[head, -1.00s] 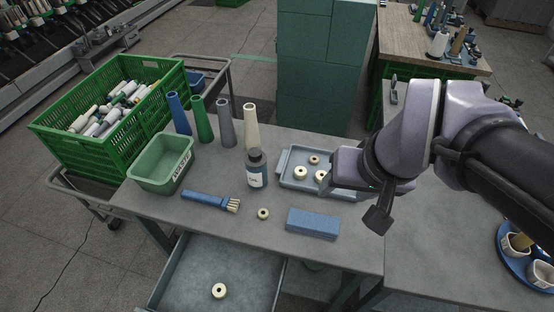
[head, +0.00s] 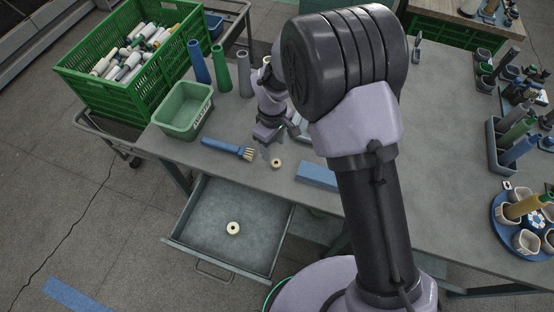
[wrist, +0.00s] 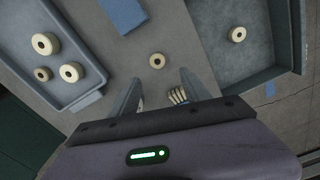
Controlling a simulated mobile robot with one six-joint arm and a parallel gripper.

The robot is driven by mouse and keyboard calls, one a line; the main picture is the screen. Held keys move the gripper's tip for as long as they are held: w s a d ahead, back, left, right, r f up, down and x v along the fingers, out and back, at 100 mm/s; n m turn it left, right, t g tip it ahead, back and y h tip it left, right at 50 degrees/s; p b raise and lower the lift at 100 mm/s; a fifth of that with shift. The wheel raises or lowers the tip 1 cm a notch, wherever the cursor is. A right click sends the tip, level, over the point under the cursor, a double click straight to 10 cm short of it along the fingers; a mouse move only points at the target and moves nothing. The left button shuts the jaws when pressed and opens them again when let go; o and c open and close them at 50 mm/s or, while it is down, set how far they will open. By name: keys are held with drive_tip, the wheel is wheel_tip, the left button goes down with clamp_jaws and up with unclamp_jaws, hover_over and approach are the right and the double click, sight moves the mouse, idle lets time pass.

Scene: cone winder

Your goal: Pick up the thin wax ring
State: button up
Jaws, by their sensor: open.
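Several cream wax rings with dark centres are in view. One ring (head: 277,164) lies alone on the table between the brush and the blue block; in the wrist view this ring (wrist: 157,60) is just ahead of the fingers, roughly between their lines. Another ring (head: 233,228) lies in the open drawer, also seen in the wrist view (wrist: 237,34). Three more, including a smaller one (wrist: 42,73), lie in the grey-blue tray (wrist: 84,100). I cannot tell by thickness which is the thin one. My gripper (wrist: 160,76) is open, empty and above the table, apart from the rings.
A blue block (head: 317,176) lies right of the table ring, and a blue brush (head: 228,148) left of it. The open drawer (head: 190,236) juts out in front. A green bin (head: 184,112), green crate (head: 80,90) and upright cones (head: 221,68) stand left. My arm hides most of the tray.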

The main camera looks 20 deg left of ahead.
sight(277, 163)
wheel_tip(277, 163, down, 3)
drive_tip(key=shift+f, duration=0.1)
drive_tip(key=f, duration=0.1)
drive_tip(key=f+b, duration=0.1)
drive_tip(key=f, duration=0.1)
drive_tip(key=d+f+b, duration=0.1)
drive_tip(key=f, duration=0.1)
drive_tip(key=shift+f, duration=0.25)
drive_tip(key=shift+r, duration=0.15)
drive_tip(key=shift+c, duration=0.6)
clamp_jaws()
